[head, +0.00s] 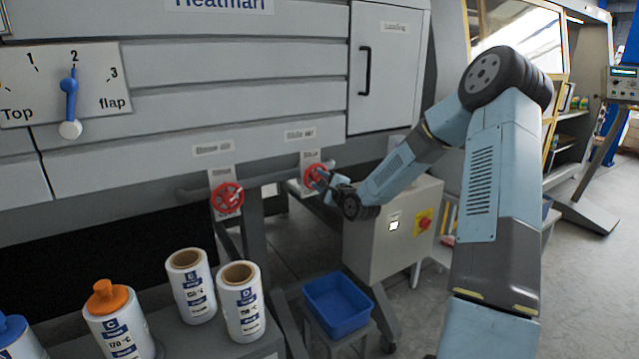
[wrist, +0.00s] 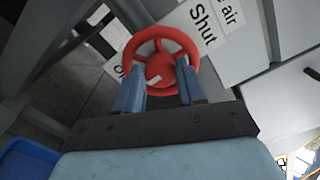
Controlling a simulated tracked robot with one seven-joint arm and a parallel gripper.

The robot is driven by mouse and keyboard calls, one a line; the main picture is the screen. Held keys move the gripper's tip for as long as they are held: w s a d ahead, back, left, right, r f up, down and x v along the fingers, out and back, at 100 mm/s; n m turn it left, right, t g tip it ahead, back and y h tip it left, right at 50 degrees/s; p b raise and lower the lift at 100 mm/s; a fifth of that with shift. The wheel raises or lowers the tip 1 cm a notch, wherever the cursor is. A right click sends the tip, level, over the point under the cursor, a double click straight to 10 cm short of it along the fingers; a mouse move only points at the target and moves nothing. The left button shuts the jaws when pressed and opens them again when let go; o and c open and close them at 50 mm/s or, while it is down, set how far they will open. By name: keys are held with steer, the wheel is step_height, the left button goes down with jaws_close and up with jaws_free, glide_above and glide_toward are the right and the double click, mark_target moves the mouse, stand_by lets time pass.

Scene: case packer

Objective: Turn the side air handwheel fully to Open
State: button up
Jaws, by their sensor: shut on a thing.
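Two red handwheels sit on the pipe under the grey machine panels. My gripper (head: 325,181) is at the right-hand handwheel (head: 313,174), whose label above appears to read "Side air". In the wrist view this red handwheel (wrist: 161,47) fills the upper middle. My gripper (wrist: 160,95) is shut on its near rim, one blue finger on each side. A plate behind the wheel reads "Shut" (wrist: 203,22); another label below left is mostly covered, with only an "O" showing. The other handwheel (head: 227,197) stands to the left, apart from my gripper.
A grey control box (head: 385,240) with a red and yellow switch stands just below and right of my gripper. A blue bin (head: 338,304) is below. Several white bottles and rolls (head: 241,300) stand front left. Open floor lies at right.

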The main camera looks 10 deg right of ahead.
steer(key=shift+s+f, duration=0.15)
steer(key=shift+f, duration=0.25)
steer(key=o, duration=1)
steer(key=shift+r, duration=0.1)
steer(key=shift+o, duration=0.3)
steer(key=shift+r, duration=0.1)
steer(key=v, duration=1.3)
steer(key=shift+s, duration=0.2)
steer(key=shift+d, duration=0.1)
